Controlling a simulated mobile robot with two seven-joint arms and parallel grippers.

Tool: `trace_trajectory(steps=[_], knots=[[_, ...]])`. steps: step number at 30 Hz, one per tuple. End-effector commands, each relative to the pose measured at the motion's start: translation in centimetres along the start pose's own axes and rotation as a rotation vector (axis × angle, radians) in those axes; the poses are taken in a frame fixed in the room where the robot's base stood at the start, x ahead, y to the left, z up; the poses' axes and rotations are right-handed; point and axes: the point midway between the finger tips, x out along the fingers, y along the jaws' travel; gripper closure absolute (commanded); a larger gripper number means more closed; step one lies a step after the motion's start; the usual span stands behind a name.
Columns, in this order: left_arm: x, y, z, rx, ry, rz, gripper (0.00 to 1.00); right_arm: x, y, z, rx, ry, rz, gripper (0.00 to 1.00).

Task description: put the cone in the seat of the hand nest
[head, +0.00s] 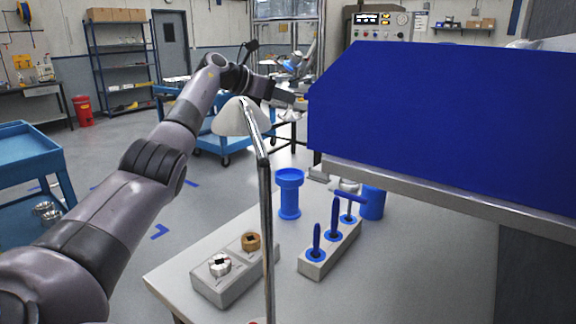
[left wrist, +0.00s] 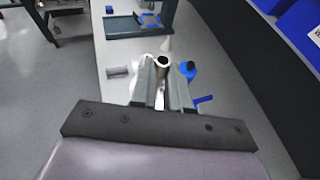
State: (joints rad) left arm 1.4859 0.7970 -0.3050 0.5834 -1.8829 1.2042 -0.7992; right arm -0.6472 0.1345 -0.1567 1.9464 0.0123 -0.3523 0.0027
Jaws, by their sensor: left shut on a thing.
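My left arm reaches far out in the head view, with its gripper (head: 289,97) at the left edge of a big blue box. In the left wrist view the two fingers (left wrist: 161,82) are closed on a pale piece with a dark round opening (left wrist: 162,62), which I take for the cone; the fingers hide much of it. It is held over the table. I cannot tell surely which thing is the hand nest. A grey two-place block (head: 226,283) on the near table holds a silver part (head: 219,265) and a brown part (head: 251,241). My right gripper is not in view.
A blue flared stand (head: 289,194), a rack (head: 313,268) of blue-handled tools and a blue can (head: 372,203) stand on the table. A lamp pole (head: 266,220) rises in front. The big blue box (head: 440,130) fills the right. A framed fixture (left wrist: 125,27) stands farther off.

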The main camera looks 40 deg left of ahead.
Motion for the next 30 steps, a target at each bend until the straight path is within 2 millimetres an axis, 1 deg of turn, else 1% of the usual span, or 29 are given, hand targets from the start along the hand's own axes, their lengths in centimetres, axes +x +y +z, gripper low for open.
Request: trace_trajectory(steps=[1,8,15,18,25,30], knots=[[0.7,0.0,-1.6,0.000,0.003,0.000,1.00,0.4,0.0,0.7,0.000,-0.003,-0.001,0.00],[2.4,0.0,-6.0,-0.001,0.002,0.000,1.00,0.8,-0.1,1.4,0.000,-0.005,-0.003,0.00],[4.3,0.0,-10.4,-0.002,0.001,0.000,1.00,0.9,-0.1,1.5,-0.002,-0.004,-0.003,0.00],[4.8,-0.1,-11.6,-0.002,-0.001,-0.001,1.00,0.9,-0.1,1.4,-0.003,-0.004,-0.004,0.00],[5.4,0.0,-13.1,-0.002,-0.002,0.000,1.00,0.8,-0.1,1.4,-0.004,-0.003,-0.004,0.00],[6.4,-0.1,-15.4,-0.003,-0.001,-0.002,1.00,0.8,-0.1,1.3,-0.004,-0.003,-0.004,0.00]])
